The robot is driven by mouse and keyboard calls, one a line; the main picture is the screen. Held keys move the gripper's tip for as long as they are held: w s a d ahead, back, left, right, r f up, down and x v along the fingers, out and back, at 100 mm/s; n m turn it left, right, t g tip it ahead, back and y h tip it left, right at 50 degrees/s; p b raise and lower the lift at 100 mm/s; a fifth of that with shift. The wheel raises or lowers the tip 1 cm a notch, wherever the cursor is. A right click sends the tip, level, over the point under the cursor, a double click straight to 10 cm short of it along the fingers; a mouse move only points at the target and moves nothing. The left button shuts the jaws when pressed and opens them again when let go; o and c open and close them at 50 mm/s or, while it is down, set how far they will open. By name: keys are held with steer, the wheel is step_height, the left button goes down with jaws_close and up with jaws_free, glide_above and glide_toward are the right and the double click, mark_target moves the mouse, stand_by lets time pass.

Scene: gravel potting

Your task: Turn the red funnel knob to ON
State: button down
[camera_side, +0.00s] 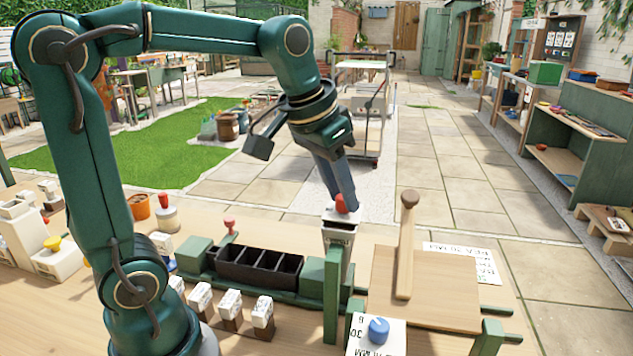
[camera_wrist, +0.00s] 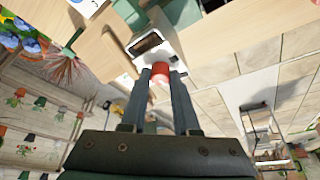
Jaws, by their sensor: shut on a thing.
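A red knob (camera_side: 346,204) sits at the top of a pale, narrow box-like holder (camera_side: 340,236) with a printed label, on a green post. My gripper (camera_side: 345,207) reaches down from above with its fingertips at this knob. In the wrist view the red knob (camera_wrist: 159,72) is between the two fingertips (camera_wrist: 160,74), and my gripper is shut on it. A pale part with a dark opening (camera_wrist: 149,43) lies just beyond it. Any ON marking and the knob's exact turn cannot be read.
A black tray with compartments (camera_side: 258,268) stands left of the holder; another red knob (camera_side: 230,223) is behind it. A wooden board (camera_side: 425,290) with an upright wooden handle (camera_side: 408,235) is to the right. A blue knob (camera_side: 378,330) on a marked plate stands in front.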

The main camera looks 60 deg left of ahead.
steer(key=n, duration=0.2)
steer(key=n+y, duration=0.1)
steer(key=n, duration=0.1)
steer(key=shift+d+y, duration=0.15)
steer(key=shift+y, duration=0.15)
steer(key=n, duration=0.2)
steer(key=n+g+y, duration=0.1)
steer(key=n, duration=0.1)
steer(key=shift+w+n+g, duration=0.15)
steer(key=shift+n+g, duration=0.15)
steer(key=n, duration=0.2)
steer(key=n+g+y, duration=0.1)
steer(key=n, duration=0.1)
steer(key=shift+w+d+n+g, duration=0.1)
steer(key=shift+n+g, duration=0.9)
steer(key=shift+n, duration=1.1)
steer(key=c, duration=0.7)
jaws_free()
steer(key=shift+o, duration=0.2)
steer(key=shift+y, duration=0.3)
